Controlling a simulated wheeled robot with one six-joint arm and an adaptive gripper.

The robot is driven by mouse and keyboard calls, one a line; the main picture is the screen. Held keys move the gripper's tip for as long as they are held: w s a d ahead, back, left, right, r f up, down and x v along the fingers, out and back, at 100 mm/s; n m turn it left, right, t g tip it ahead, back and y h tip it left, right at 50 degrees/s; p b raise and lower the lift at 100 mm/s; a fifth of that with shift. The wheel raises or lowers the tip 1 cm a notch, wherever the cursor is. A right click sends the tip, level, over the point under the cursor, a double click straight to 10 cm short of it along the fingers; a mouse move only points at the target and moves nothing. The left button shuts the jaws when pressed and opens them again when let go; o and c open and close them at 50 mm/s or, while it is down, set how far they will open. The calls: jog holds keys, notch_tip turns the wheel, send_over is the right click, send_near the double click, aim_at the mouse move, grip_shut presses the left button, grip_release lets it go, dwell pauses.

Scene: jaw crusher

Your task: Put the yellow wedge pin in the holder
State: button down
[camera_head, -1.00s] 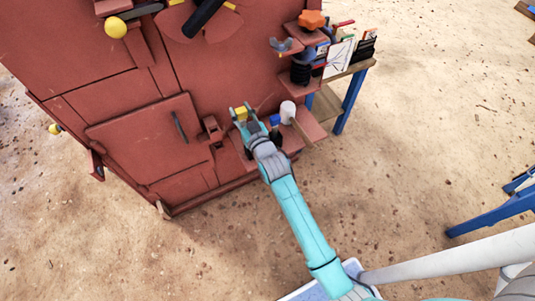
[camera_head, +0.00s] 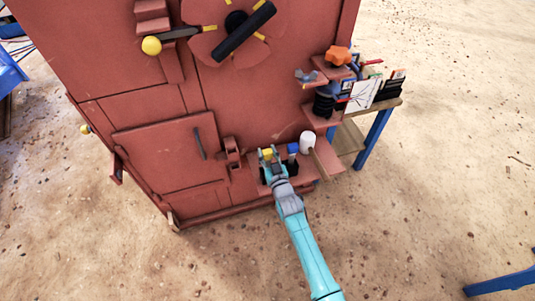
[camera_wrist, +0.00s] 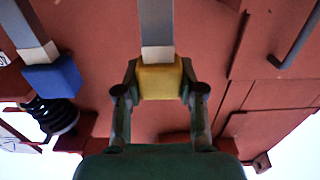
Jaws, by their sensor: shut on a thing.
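The yellow wedge pin has a yellow block head (camera_wrist: 160,80) and a flat grey metal shank that runs out of the top of the wrist view. My gripper (camera_wrist: 160,92) is shut on the yellow head, with one finger on each side. In the head view my gripper (camera_head: 268,156) is at the red machine's lower front, with the yellow head (camera_head: 267,153) between its fingers. A similar pin with a blue head (camera_wrist: 52,76) stands to one side, apart from my fingers; it also shows in the head view (camera_head: 293,148). I cannot tell which part is the holder or whether the yellow shank's end touches anything.
A white-headed mallet (camera_head: 307,141) is on the red ledge (camera_head: 329,160) right of my gripper. A black spring (camera_head: 324,106) and an orange knob (camera_head: 338,55) are above. A wooden table with blue legs (camera_head: 376,133) stands behind right. The sandy ground in front is open.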

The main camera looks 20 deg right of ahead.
jog(key=shift+f, duration=0.2)
jog(key=c, duration=0.7)
grip_release()
jog(key=shift+s, duration=0.1)
jog(key=s, duration=1.2)
jog(key=shift+r, duration=0.1)
